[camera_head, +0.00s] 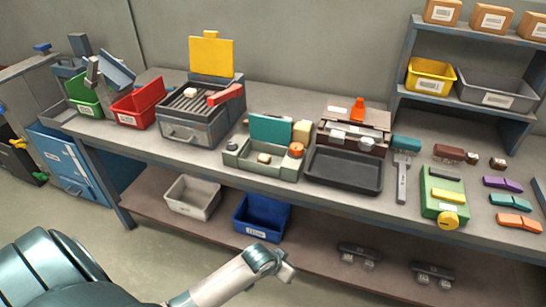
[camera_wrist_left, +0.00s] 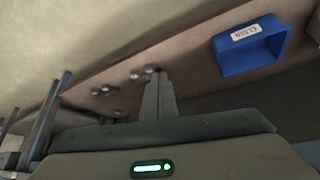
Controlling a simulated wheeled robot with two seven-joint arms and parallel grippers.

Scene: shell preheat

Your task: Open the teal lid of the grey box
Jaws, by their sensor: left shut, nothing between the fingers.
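The grey box (camera_head: 262,172) stands on the workbench, left of the dark tray. Its teal lid (camera_head: 270,129) stands upright at the box's back edge, so the box is open at the top. A small cream block (camera_head: 264,158) shows inside. My left gripper (camera_head: 287,273) is low in front of the bench, well below and apart from the box. Its fingers also show in the left wrist view (camera_wrist_left: 158,98), shut and empty. The box is not in the left wrist view. My right gripper is not in view.
An orange-topped round thing (camera_head: 296,149) is at the box's right end. A dark tray (camera_head: 345,171) is right of the box, a grill (camera_head: 195,123) left. A blue bin (camera_head: 262,217) stands on the lower shelf, also in the left wrist view (camera_wrist_left: 250,50).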

